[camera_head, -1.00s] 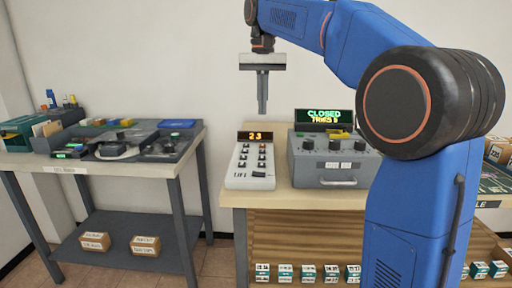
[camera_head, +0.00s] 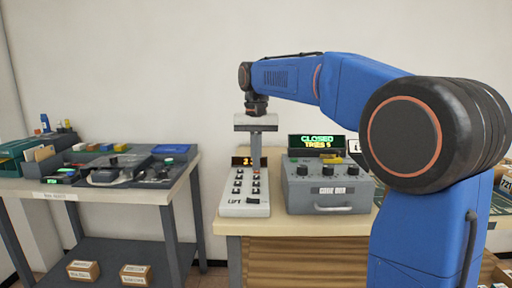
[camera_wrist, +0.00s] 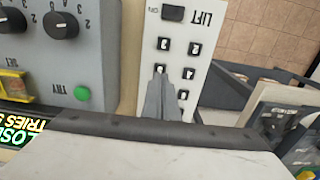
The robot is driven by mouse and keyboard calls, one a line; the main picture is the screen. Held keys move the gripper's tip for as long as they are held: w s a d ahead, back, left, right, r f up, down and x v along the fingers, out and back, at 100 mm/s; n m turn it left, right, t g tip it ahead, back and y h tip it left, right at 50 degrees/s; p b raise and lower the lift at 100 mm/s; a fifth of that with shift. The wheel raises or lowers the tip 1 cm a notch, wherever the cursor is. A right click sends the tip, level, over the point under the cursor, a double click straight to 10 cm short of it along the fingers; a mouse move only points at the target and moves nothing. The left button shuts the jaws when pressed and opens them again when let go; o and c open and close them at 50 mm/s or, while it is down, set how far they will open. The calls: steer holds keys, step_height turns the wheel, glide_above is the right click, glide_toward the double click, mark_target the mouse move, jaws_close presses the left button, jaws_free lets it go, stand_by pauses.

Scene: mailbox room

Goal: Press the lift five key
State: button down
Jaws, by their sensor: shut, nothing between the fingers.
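The lift panel (camera_head: 245,205) is a sloping white box with two columns of dark keys, standing on the wooden counter. In the wrist view the panel (camera_wrist: 207,20) appears upside down, with its LIFT label at the top. My gripper (camera_head: 256,166) is shut and empty, pointing down over the upper right keys. In the wrist view its fingertips (camera_wrist: 168,80) overlap the key columns and hide at least one key. The five key cannot be made out for certain. Whether the tips touch a key cannot be told.
A grey code box (camera_head: 328,190) with knobs and a CLOSED display stands close to the panel's right. Its green TRY button (camera_wrist: 82,93) shows in the wrist view. A grey side table (camera_head: 110,192) with trays and small items stands left, across a gap.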

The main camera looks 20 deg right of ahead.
mark_target(256, 183)
steer(key=shift+f, duration=2.15)
steer(key=shift+s+f, duration=0.1)
steer(key=shift+f, duration=0.95)
step_height(256, 183, up, 15)
